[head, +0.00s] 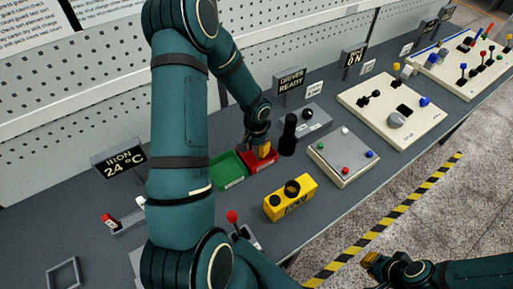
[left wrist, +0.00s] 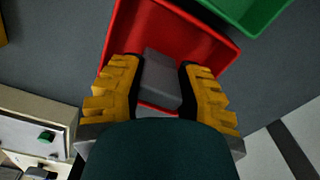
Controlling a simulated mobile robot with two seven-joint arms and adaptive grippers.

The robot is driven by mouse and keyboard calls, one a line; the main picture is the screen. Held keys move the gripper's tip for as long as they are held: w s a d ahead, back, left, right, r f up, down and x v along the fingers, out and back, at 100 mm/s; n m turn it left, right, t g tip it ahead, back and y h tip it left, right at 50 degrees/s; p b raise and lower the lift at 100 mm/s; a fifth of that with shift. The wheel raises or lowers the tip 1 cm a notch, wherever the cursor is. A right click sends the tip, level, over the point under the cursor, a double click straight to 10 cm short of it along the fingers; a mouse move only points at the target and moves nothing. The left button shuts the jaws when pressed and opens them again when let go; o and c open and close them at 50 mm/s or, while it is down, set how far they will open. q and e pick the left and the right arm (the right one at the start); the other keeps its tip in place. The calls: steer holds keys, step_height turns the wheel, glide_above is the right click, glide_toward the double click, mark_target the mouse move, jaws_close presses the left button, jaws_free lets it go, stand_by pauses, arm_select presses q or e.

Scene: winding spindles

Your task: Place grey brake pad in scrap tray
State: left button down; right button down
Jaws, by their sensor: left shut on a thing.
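The grey brake pad (left wrist: 161,75) is a small grey block between the yellow fingers of my left gripper (left wrist: 160,90), which is shut on it. The pad is over or inside the red tray (left wrist: 222,45); I cannot tell whether it touches the tray floor. In the head view my left gripper (head: 263,151) points down at the red tray (head: 259,167), and the pad is hidden there. The tray's label is too small to read. My right gripper (head: 371,260) is at the lower right, away from the bench; its opening is unclear.
A green tray (head: 228,170) stands just left of the red one. A black cylinder (head: 288,135) stands close on the right. A yellow block with round holes (head: 290,199) is in front, and a button panel (head: 343,156) is further right.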

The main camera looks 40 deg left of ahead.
arm_select(q)
steer(key=c, duration=0.7)
jaws_free()
steer(key=shift+f, duration=0.1)
step_height(320, 180, up, 12)
steer(key=shift+r+p, duration=0.2)
steer(key=shift+p, duration=0.45)
steer(key=shift+s, duration=0.1)
